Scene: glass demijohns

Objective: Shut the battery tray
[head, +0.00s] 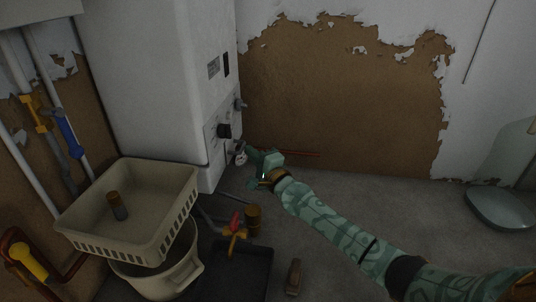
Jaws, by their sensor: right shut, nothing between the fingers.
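The white appliance (160,85) stands against the wall, with a control panel and dark knob (224,130) on its lower front. My right gripper (249,154) is shut and empty, right beside the lower edge of that panel. A small pale part (240,156) shows at the fingertips, low on the appliance; it may be the battery tray, but it is too small and partly covered to tell whether it is open or whether the fingers touch it. My left gripper is out of view.
A cream crate (180,200) holding a cork-like cylinder (116,206) sits over a pot (165,272) at lower left. A dark tray (240,272), an orange-and-red valve (235,230) and a brown cylinder (253,217) lie below my gripper.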

